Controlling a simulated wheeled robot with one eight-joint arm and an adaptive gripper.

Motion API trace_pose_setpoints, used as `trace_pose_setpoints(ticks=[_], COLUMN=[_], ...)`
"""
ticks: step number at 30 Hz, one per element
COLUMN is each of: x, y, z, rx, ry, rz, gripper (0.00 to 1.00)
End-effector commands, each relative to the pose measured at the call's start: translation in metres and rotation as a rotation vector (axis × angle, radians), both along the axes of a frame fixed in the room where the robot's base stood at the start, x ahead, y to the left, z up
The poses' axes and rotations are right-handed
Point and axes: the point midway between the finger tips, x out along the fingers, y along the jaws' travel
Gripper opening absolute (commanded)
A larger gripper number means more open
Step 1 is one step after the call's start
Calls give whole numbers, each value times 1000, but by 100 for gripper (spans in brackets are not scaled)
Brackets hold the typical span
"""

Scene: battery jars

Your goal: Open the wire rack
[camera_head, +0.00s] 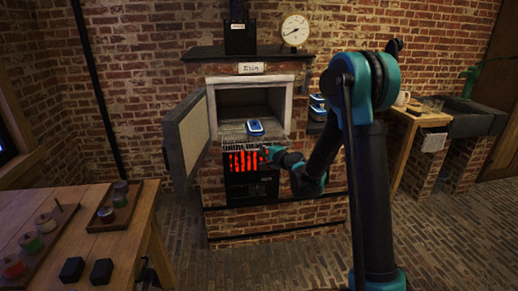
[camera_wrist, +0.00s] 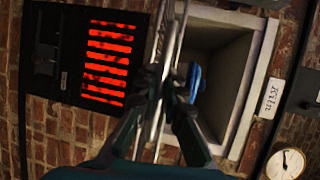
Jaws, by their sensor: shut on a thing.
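The wire rack (camera_head: 233,133) sits at the mouth of the kiln (camera_head: 250,98), above the glowing red grille. In the wrist view the rack (camera_wrist: 172,45) runs as thin metal bars between my fingers. My gripper (camera_head: 267,152) is at the rack's front edge, right of its middle. It also shows in the wrist view (camera_wrist: 163,82), with its fingers shut on the rack. A blue and white container (camera_head: 255,128) stands on the rack and shows partly behind a finger in the wrist view (camera_wrist: 194,82). How far the rack sticks out is hard to tell.
The kiln door (camera_head: 187,136) stands open on the left. The red grille (camera_head: 248,161) glows just below the rack. More blue-lidded containers (camera_head: 318,106) stand on a ledge to the right. A wooden table (camera_head: 80,235) fills the lower left; the floor before the kiln is clear.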

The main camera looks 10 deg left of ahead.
Motion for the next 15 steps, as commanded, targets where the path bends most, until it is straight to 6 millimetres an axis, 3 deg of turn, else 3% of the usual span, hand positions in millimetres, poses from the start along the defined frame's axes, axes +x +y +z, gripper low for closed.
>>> trace_pose_setpoints(ticks=[10, 12, 15], x=[-1, -1, -1], y=[-1, -1, -1], z=[0, 0, 0], rx=[-1, -1, 0], ry=[-1, -1, 0], rz=[-2, -2, -1], gripper=[0, 15, 19])
